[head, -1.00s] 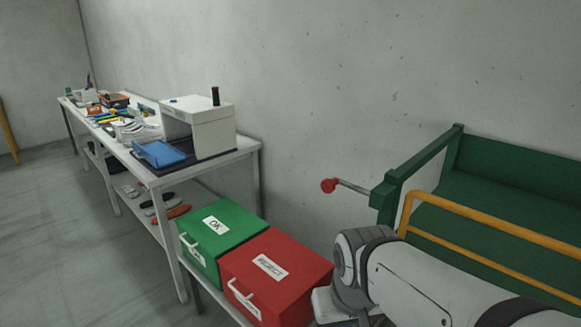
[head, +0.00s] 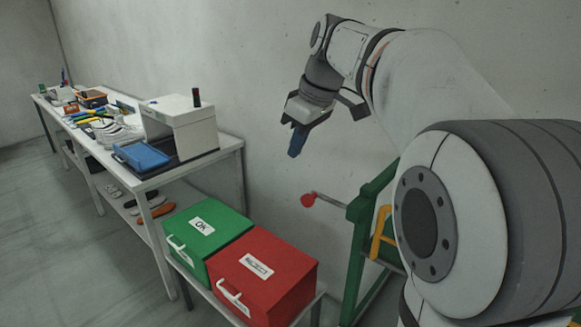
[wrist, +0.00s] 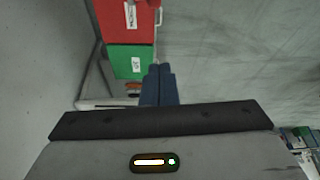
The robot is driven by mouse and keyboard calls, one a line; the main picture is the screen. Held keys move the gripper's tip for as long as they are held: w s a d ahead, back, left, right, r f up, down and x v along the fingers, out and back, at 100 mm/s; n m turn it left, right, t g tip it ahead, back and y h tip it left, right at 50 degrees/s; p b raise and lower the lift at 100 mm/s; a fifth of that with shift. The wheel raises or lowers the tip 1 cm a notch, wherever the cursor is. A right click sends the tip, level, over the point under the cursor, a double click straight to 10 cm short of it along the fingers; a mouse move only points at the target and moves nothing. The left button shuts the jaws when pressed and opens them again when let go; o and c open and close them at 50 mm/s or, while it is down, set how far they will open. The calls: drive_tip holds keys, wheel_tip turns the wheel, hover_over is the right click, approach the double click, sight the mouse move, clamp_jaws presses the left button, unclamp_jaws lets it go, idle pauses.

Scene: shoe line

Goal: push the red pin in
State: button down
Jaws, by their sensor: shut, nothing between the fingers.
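The red pin shows as a round red knob (head: 308,200) on the end of a thin rod. The rod sticks out to the left from the green frame (head: 360,207), in front of the grey wall. My gripper (head: 294,153) is in the air above the knob in the head view, pointing down, with a clear gap between them. Its blue fingers are together and empty, also in the wrist view (wrist: 158,68).
A green OK box (head: 203,230) and a red reject box (head: 262,272) stand on a low stand below left. A yellow rail (head: 381,232) is on the green frame. A long white bench (head: 190,167) with a white booth and tools runs along the wall.

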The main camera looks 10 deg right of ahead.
wheel_tip(320, 180, down, 10)
drive_tip(key=p, duration=0.1)
drive_tip(key=shift+s+d+r+p, duration=0.15)
drive_tip(key=shift+s+d+p, duration=0.05)
drive_tip(key=shift+p, duration=0.15)
drive_tip(key=shift+s, duration=0.1)
